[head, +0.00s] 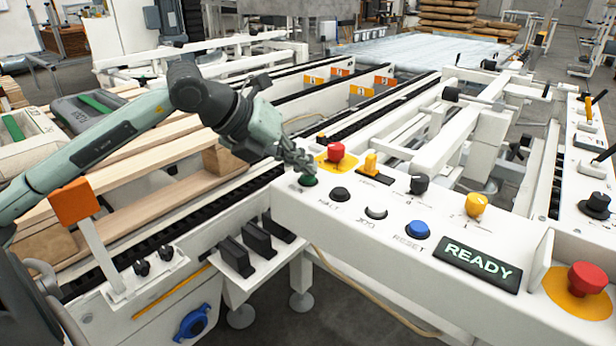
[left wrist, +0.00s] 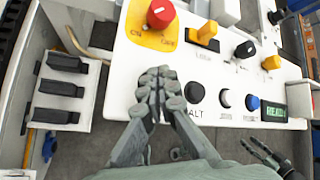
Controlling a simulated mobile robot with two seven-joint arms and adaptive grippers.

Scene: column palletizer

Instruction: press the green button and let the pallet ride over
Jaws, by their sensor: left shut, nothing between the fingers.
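The green button (head: 308,180) sits at the left end of the white control panel (head: 350,240), left of the black HALT button (head: 340,194). My left gripper (head: 298,160) is shut and empty, its fingertips just above and behind the green button. I cannot tell whether they touch it. In the left wrist view the shut fingers (left wrist: 160,82) hide the green button. The wooden pallet (head: 165,205) lies on the conveyor at the left. A dark gripper-like shape (left wrist: 266,156), perhaps my right gripper, shows at the lower right of the left wrist view.
A blue RESET button (head: 417,230) and a display reading READY (head: 478,262) are further right. Another red stop (head: 587,279) is at the right corner.

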